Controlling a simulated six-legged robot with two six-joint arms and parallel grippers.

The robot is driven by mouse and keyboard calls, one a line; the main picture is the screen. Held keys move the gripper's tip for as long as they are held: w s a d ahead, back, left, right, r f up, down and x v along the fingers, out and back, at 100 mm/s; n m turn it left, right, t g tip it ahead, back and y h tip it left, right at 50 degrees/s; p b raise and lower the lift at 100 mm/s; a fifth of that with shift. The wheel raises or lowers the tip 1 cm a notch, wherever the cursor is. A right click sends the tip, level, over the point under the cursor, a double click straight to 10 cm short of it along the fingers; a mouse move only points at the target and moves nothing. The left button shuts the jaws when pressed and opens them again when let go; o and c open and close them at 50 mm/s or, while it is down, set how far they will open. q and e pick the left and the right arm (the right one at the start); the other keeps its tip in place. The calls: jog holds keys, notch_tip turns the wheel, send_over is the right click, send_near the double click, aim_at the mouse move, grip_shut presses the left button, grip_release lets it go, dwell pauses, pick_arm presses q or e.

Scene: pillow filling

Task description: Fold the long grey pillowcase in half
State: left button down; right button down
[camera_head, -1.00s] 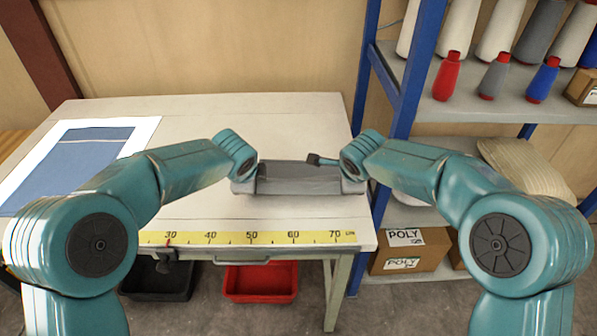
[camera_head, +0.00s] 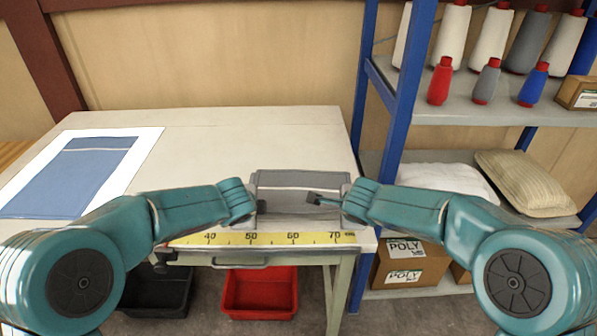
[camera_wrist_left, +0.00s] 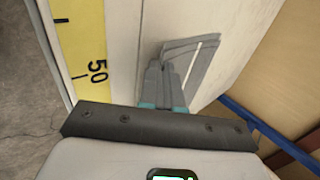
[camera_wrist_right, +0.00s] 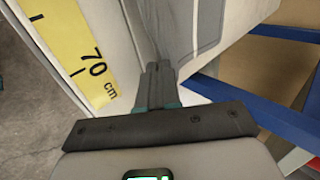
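The grey pillowcase (camera_head: 295,180) lies near the table's front edge, just behind the yellow ruler, with a pale stripe across it. My left gripper (camera_head: 262,207) is at its left side and my right gripper (camera_head: 314,198) at its right side. In the left wrist view the fingers (camera_wrist_left: 167,82) are close together, with grey cloth (camera_wrist_left: 203,60) bunched at their tips. In the right wrist view the fingers (camera_wrist_right: 158,80) are together against the cloth (camera_wrist_right: 195,25). Both look shut on the near part of the pillowcase. The exact pinch is partly hidden.
A blue cloth (camera_head: 70,178) lies on a white sheet (camera_head: 143,150) at the left. The yellow ruler (camera_head: 270,239) runs along the table's front edge. A blue-framed shelf (camera_head: 402,75) stands close at right. The table (camera_head: 215,140) behind the pillowcase is clear.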

pick_arm(q)
jog(key=c, duration=1.5)
grip_release()
jog(key=shift+w+f, duration=0.1)
jog(key=shift+w, duration=0.05)
pick_arm(e)
jog(key=c, duration=1.5)
grip_release()
jog(key=shift+w, duration=0.15)
pick_arm(q)
jog(key=o, duration=0.5)
pick_arm(e)
jog(key=o, duration=0.5)
jog(key=shift+f, duration=0.1)
pick_arm(q)
jog(key=r, duration=0.1)
jog(key=s+r, duration=0.1)
jog(key=r, duration=0.1)
pick_arm(e)
jog(key=r, duration=0.1)
jog(key=s+r, duration=0.1)
jog(key=r, duration=0.1)
pick_arm(q)
jog(key=v, duration=0.8)
pick_arm(e)
jog(key=v, duration=0.8)
